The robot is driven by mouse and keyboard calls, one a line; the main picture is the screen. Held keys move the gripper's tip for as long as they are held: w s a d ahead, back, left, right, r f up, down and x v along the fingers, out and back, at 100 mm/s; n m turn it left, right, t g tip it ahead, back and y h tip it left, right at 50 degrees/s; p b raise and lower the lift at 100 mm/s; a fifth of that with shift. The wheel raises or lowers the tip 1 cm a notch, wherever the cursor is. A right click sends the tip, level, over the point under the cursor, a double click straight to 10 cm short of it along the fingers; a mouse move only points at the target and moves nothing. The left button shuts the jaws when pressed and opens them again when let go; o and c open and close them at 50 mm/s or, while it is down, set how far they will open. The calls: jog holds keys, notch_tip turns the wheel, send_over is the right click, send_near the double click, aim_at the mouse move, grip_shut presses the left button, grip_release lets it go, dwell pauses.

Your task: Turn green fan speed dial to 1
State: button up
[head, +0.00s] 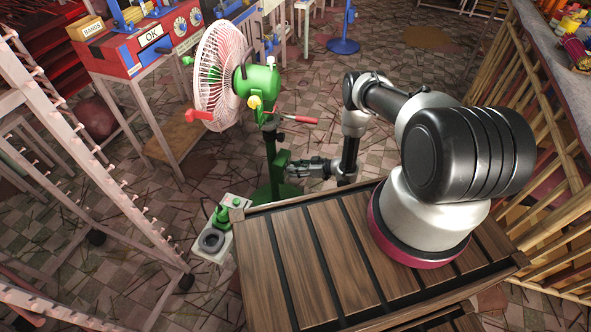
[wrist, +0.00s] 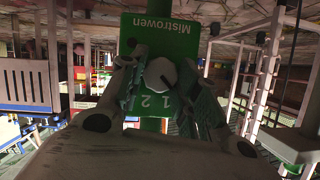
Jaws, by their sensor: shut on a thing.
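The green fan (head: 257,82) stands on the floor beyond the wooden-topped cart, with a white caged head on a green stand. Its green control box (head: 280,160) sits low on the post, and my gripper (head: 296,168) reaches it from the right. In the wrist view the box (wrist: 160,30) fills the upper middle, with upside-down lettering "Mistrowen". The white speed dial (wrist: 160,73) sits between the fingers of my gripper (wrist: 161,76), which are shut on it. Digits 1 and 2 show just below the dial. Other marks are hidden, and I cannot tell where the dial points.
The slatted wooden cart top (head: 300,260) is in front of the fan. A pale pedestal with a green device (head: 222,218) stands left of the fan base. A white rack (head: 90,140) stands at left, a red machine (head: 140,45) behind, and a wooden slatted rail (head: 545,150) at right.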

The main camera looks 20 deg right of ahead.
jog(key=shift+w+d+f+m+g+y, duration=0.1)
jog(key=shift+m+g+y, duration=0.65)
jog(key=shift+m, duration=0.75)
jog(key=o, duration=1)
jog(key=shift+d, duration=0.1)
jog(key=v, duration=1.2)
